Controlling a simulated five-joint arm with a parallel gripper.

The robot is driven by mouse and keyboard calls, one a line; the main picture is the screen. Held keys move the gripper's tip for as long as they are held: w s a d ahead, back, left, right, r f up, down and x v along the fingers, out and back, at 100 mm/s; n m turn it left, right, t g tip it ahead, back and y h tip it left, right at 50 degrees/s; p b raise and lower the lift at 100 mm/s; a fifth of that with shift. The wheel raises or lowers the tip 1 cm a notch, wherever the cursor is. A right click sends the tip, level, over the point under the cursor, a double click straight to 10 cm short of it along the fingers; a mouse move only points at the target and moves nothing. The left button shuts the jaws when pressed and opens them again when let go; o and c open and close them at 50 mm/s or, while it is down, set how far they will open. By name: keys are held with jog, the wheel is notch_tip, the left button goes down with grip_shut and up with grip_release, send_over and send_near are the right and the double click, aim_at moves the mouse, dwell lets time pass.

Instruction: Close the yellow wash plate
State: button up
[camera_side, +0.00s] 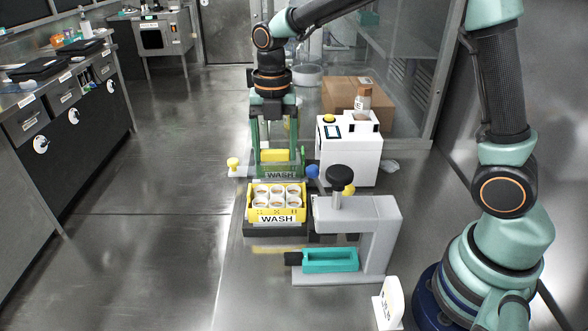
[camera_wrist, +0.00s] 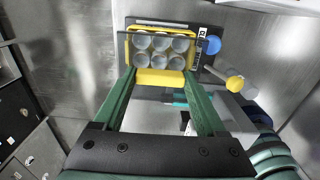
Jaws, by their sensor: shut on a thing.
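The yellow wash plate (camera_side: 277,216) stands open-topped on a dark base, with several pale round wells and a WASH label on its front. My gripper (camera_side: 277,157) hangs behind or above it, its green fingers pointing down. The fingers are shut on a yellow piece (camera_side: 273,155), which looks like the lid; its full outline is hard to make out. In the wrist view, yellow (camera_wrist: 160,77) shows between the fingertips, with several round wells in a yellow frame beyond.
A grey clamp-like stand (camera_side: 375,222) with a black knob (camera_side: 340,178) stands close right of the plate, with a teal tray (camera_side: 331,260) at its foot. A white device (camera_side: 349,155) is behind. A blue knob (camera_side: 312,171) and a yellow knob (camera_side: 233,162) flank the gripper.

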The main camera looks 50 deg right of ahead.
aim_at(278, 151)
jog(key=shift+f, duration=2.8)
jog(key=shift+f, duration=1.65)
jog(key=o, duration=1.3)
jog(key=shift+c, duration=0.2)
notch_tip(278, 151, up, 12)
jog(key=shift+r, duration=0.1)
jog(key=shift+s+d+r+m, duration=0.15)
jog(key=shift+s+r+m, duration=0.2)
jog(key=shift+m, duration=0.25)
jog(key=s+d+r+m+t, duration=0.2)
jog(key=s+m, duration=0.4)
jog(key=m, duration=0.7)
jog(key=s+d+r+m+t, duration=0.2)
jog(key=s+m, duration=0.4)
jog(key=m, duration=0.6)
jog(key=shift+s+d+m+t, duration=0.3)
jog(key=shift+d+m+t, duration=0.1)
jog(key=shift+d+t, duration=0.35)
